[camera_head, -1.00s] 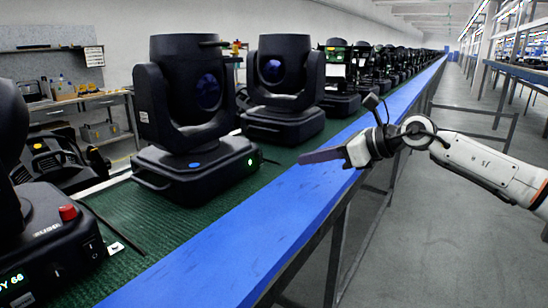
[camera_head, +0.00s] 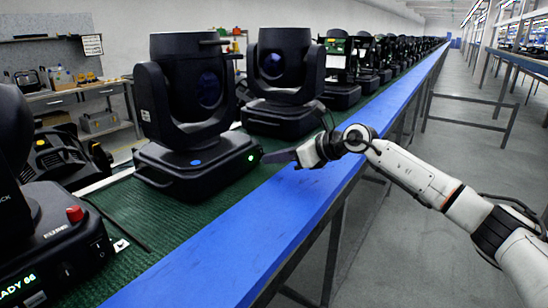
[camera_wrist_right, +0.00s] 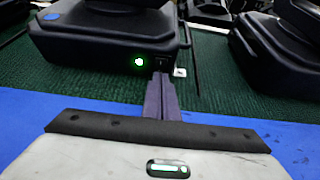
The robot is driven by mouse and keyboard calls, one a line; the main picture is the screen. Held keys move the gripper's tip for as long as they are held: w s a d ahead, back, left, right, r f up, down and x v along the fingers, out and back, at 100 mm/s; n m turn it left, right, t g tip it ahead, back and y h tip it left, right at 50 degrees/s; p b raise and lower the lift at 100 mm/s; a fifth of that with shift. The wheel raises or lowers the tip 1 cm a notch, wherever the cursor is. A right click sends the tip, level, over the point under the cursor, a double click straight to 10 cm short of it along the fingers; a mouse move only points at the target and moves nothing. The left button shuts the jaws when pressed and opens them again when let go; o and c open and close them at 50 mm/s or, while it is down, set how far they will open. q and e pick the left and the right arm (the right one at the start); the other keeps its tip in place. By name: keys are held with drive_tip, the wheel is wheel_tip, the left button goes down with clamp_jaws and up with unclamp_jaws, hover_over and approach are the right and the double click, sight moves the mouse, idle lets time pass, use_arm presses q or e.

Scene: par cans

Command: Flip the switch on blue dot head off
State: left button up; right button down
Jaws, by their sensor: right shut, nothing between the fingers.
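The moving head with the blue dot (camera_head: 182,175) stands upright on the green belt, and its base also shows in the right wrist view (camera_wrist_right: 95,42). The blue dot (camera_head: 196,162) is on top of the base. A green light (camera_wrist_right: 138,61) glows on the base's side face. A small dark switch area (camera_wrist_right: 160,62) sits just right of the light, partly hidden by my fingertips. My right gripper (camera_head: 268,157) is shut and empty, its fingertips (camera_wrist_right: 160,78) at or very near that face; I cannot tell whether they touch. My left gripper is not in view.
Another head with a red button (camera_head: 75,214) stands at the near left. Several more heads (camera_head: 282,115) line the belt behind. The blue rail (camera_head: 230,245) runs along the belt's edge under my right arm.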

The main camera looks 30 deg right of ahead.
drive_tip(key=f+t+b, duration=0.1)
drive_tip(key=b, duration=0.2)
drive_tip(key=shift+w+a+f, duration=0.1)
drive_tip(key=shift+w, duration=0.1)
drive_tip(key=shift+r+p, duration=0.5)
drive_tip(key=shift+r, duration=0.05)
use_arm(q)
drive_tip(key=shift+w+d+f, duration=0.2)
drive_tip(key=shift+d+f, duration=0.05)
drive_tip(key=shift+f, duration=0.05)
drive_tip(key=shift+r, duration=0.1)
use_arm(e)
drive_tip(key=shift+r, duration=0.15)
drive_tip(key=shift+r+p, duration=0.45)
drive_tip(key=shift+p, duration=0.05)
drive_tip(key=shift+r, duration=0.45)
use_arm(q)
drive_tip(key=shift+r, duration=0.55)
use_arm(e)
drive_tip(key=shift+a, duration=0.1)
drive_tip(key=shift+f, duration=0.1)
